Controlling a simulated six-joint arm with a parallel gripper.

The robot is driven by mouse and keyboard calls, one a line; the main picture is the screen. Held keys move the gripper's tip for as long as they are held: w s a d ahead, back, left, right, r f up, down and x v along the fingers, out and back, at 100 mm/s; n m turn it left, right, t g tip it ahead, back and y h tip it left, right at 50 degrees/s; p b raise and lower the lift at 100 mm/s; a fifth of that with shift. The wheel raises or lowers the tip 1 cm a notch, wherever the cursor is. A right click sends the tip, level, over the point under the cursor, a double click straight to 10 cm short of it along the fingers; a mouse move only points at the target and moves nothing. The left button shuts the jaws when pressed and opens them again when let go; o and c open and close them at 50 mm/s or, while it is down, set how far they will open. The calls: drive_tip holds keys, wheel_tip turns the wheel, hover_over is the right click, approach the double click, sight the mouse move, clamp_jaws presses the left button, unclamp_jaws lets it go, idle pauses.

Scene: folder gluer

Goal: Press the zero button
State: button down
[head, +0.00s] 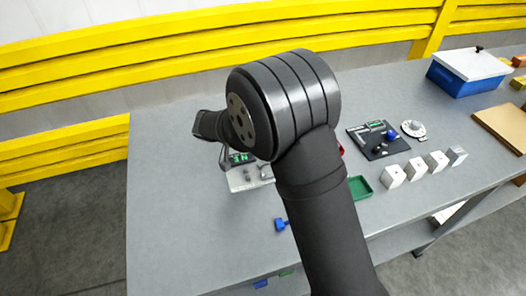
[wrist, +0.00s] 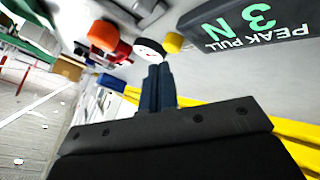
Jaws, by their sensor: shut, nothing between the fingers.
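A force tester with a dark display (wrist: 255,28) reading "PEAK PULL 3 N" shows upside down at the upper right of the wrist view. Its grey body (head: 240,181) shows in the head view, partly behind my arm. I cannot read a label that tells which is zero. My gripper (wrist: 160,68) is shut and empty, its dark blue fingertips just below the white button in the picture. I cannot tell whether they touch it.
An orange-red cylinder (wrist: 103,36) stands left of the buttons in the wrist view. In the head view, a green tray (head: 360,188), pale blocks (head: 393,176) and a black board (head: 378,140) lie right of my arm. The table's left part is clear.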

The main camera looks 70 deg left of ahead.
drive_tip(key=shift+f, duration=0.15)
idle(0.7)
drive_tip(key=shift+f, duration=0.3)
drive_tip(key=shift+f, duration=0.45)
idle(0.6)
idle(0.3)
drive_tip(key=shift+r, duration=0.9)
drive_tip(key=shift+r, duration=0.1)
drive_tip(key=shift+r, duration=2.4)
drive_tip(key=shift+f, duration=0.15)
drive_tip(key=shift+r, duration=2.05)
